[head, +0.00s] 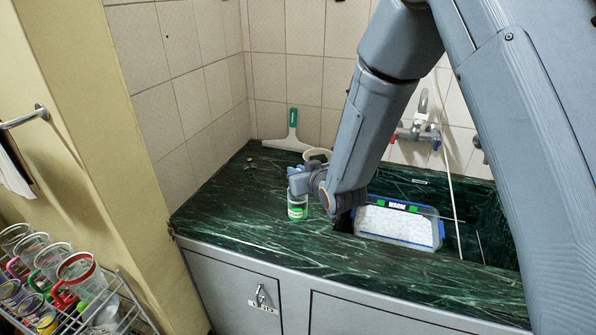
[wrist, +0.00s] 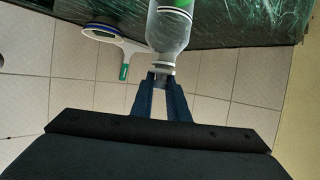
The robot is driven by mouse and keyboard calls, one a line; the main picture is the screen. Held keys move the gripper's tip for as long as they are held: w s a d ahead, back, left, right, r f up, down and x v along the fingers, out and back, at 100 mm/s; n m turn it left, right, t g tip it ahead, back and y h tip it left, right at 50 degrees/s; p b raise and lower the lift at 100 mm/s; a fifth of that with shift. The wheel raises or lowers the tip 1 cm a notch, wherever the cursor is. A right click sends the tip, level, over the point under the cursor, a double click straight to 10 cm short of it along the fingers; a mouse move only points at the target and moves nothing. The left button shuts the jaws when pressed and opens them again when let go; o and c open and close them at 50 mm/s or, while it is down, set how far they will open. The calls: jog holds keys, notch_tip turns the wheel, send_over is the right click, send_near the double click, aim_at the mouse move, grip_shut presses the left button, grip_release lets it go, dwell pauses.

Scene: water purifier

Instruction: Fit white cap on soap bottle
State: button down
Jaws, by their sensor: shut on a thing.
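The soap bottle (head: 297,208), clear with a green and white label, stands upright on the dark green marble counter near its left front part. In the wrist view the bottle (wrist: 170,32) shows with its neck toward my fingers. My gripper (head: 298,183) is right over the bottle's top. In the wrist view my gripper (wrist: 162,76) is shut on the white cap (wrist: 161,70), which is at the bottle's neck. The cap is mostly hidden between the fingers. I cannot tell whether it is seated on the neck or only touching it.
A squeegee with a green handle (head: 292,125) leans at the tiled back wall. A white bowl (head: 317,155) stands behind my gripper. A blue-rimmed container (head: 400,222) is in the sink to the right. The counter's left front is clear.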

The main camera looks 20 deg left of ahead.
jog(key=shift+f, duration=0.25)
jog(key=c, duration=1.6)
grip_release()
jog(key=shift+c, duration=0.2)
jog(key=b+v, duration=0.2)
jog(key=v, duration=0.6)
jog(key=shift+w, duration=0.1)
jog(key=s+d+f+m+g+h, duration=0.1)
jog(key=d+f+m+g+h, duration=0.15)
jog(key=d, duration=0.75)
jog(key=s+d+f+m+g+h, duration=0.15)
jog(key=d+h, duration=0.25)
jog(key=d, duration=0.5)
jog(key=s+d+r+m+g+h, duration=0.1)
jog(key=s+d+m+g, duration=0.2)
jog(key=s+d, duration=1.1)
jog(key=s+g, duration=0.2)
jog(key=shift+s+d+g+h, duration=0.15)
jog(key=shift+s+g+h, duration=0.15)
jog(key=shift+s+h, duration=0.05)
